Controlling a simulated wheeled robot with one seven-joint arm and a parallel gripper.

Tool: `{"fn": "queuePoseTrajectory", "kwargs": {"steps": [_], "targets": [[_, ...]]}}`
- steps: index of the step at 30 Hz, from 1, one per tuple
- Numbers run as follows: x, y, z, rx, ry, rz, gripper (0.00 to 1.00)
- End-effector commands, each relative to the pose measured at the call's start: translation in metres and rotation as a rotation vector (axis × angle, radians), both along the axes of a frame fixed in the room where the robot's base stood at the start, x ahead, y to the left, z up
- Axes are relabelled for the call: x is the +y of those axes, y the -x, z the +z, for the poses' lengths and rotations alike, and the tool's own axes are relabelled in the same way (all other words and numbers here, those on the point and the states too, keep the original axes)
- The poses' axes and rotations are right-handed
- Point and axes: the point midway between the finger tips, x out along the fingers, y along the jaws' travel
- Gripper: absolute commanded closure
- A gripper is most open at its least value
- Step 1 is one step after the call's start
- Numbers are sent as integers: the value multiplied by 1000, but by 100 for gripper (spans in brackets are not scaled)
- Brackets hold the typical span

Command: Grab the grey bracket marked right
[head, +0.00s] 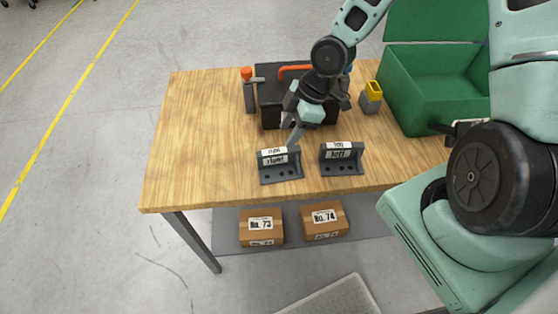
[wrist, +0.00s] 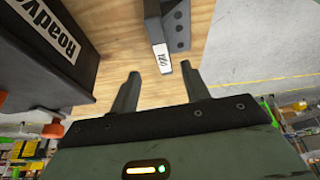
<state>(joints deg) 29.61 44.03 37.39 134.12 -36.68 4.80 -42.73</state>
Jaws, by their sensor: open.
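The grey bracket marked right (head: 281,167) stands near the table's front edge, left of a similar grey bracket marked left (head: 342,160). It has an upright plate with white labels and a flat foot with holes. My gripper (head: 291,143) is just above and behind the bracket marked right. In the wrist view my gripper (wrist: 160,70) is open and empty. A grey bracket (wrist: 178,28) shows beyond the fingertips, its white-labelled end lying between their lines. It seems apart from the fingers. One finger is largely hidden in the head view.
On the wooden table (head: 195,130) stand a black toolbox (head: 270,112) with an orange handle, an orange-topped grey item (head: 248,90), a yellow-topped grey item (head: 371,97) and a green bin (head: 425,100). Boxes (head: 261,227) sit below. The table's left side is clear.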

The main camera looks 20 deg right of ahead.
Motion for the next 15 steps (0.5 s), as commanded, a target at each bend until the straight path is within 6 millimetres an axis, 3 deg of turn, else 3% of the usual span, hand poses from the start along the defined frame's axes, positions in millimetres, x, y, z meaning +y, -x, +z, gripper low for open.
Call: {"fn": "queuePoseTrajectory", "kwargs": {"steps": [6, 15], "targets": [[13, -2, -31, 3, 0, 3, 54], [19, -4, -47, 1, 1, 1, 54]]}}
